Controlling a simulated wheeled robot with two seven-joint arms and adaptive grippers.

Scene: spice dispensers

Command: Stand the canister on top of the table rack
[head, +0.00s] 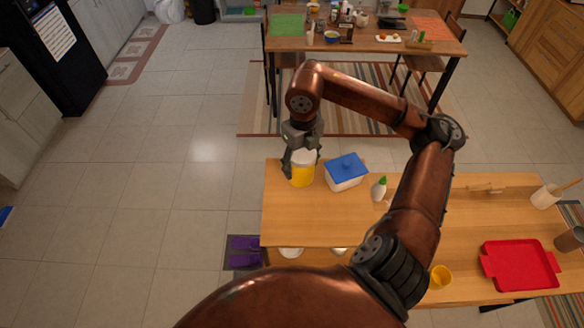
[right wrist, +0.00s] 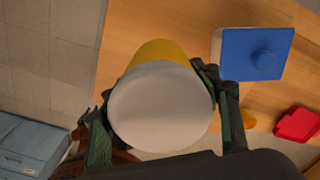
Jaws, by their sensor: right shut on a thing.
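The canister (head: 302,174) is yellow with a white lid and stands about upright at the back left of the wooden table rack (head: 310,218). My right gripper (head: 302,162) is shut on the canister, with a finger on either side of it. In the right wrist view the canister's white lid (right wrist: 160,108) fills the middle, between the fingers, with its yellow side beyond. The canister is over the tabletop; I cannot tell whether its base touches the wood. My left gripper is not in view.
A white box with a blue lid (head: 346,172) stands just right of the canister. A white bottle with a green cap (head: 379,188), a yellow cup (head: 440,276) and a red tray (head: 519,265) are farther right. The tabletop's front left is clear. A dining table (head: 365,47) stands behind.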

